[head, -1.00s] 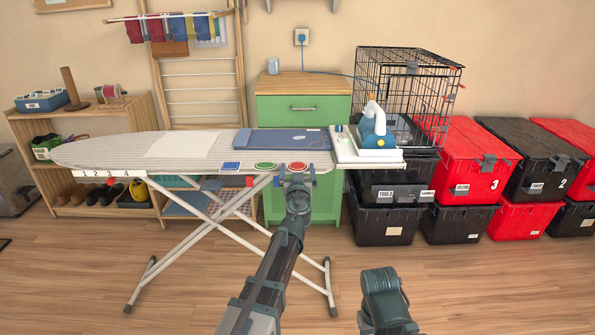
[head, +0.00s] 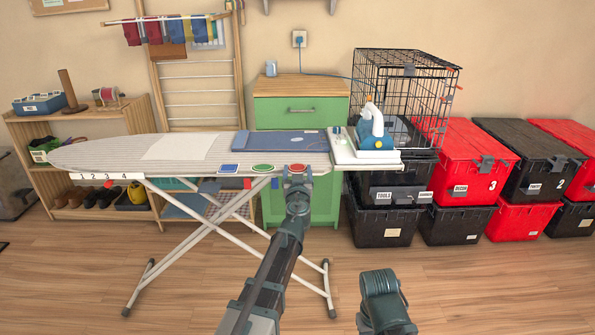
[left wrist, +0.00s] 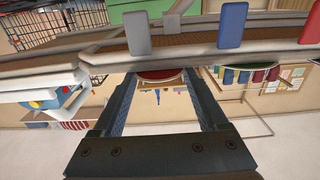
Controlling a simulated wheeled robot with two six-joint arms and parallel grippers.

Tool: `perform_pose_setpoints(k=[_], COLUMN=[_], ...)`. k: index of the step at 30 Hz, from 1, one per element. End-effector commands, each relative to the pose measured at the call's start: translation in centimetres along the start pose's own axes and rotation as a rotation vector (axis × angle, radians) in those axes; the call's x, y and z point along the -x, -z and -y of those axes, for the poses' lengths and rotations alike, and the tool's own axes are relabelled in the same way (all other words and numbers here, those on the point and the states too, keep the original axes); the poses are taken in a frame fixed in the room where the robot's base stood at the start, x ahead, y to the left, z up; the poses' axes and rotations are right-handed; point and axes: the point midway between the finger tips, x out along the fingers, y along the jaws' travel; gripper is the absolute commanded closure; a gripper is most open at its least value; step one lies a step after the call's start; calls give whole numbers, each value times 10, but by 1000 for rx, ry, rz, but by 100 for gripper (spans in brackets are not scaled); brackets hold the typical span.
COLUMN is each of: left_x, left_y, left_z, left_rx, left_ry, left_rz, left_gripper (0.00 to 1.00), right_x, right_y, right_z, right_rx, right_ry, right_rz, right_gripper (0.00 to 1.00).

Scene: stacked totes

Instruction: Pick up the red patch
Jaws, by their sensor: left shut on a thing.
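The red patch (head: 297,167) is a small red disc with a pale rim at the ironing board's front edge, right of the green patch (head: 263,168) and blue patch (head: 229,169). My left gripper (head: 297,174) is at the red patch, shut on it from the front. In the left wrist view the red patch (left wrist: 160,75) shows between the ends of the two fingers, close under the board edge. Whether it is lifted off the board I cannot tell. Part of my right arm shows at the bottom; its gripper is not visible.
The ironing board (head: 110,150) carries a pale cloth (head: 181,147) and a dark blue folded cloth (head: 280,142). A blue-and-white iron (head: 374,130) stands at its right end. Black and red totes (head: 461,160) and a wire cage (head: 405,85) are to the right. The floor in front is clear.

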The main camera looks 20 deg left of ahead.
Motion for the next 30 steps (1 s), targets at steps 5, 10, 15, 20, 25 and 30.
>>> perform_pose_setpoints(k=[5,10,15,20,25,30], left_x=[-7,-5,23,60,97,122], left_y=[10,31,36,40,44,47], left_z=[9,8,-6,-27,-47,-61], left_rx=[2,2,2,2,2,2], left_ry=[23,20,11,8,8,9], left_rz=[3,2,2,1,1,1], left_gripper=[100,100,100,100,100,100], right_x=[10,31,36,40,44,47], right_y=[-1,-2,-2,-2,-3,-3], right_z=[-1,-2,-2,-3,-3,-3], right_rx=[-1,-1,-2,-2,-2,-2], right_ry=[2,5,7,7,7,7], right_rz=[0,0,0,0,0,0], right_gripper=[50,50,50,50,50,50])
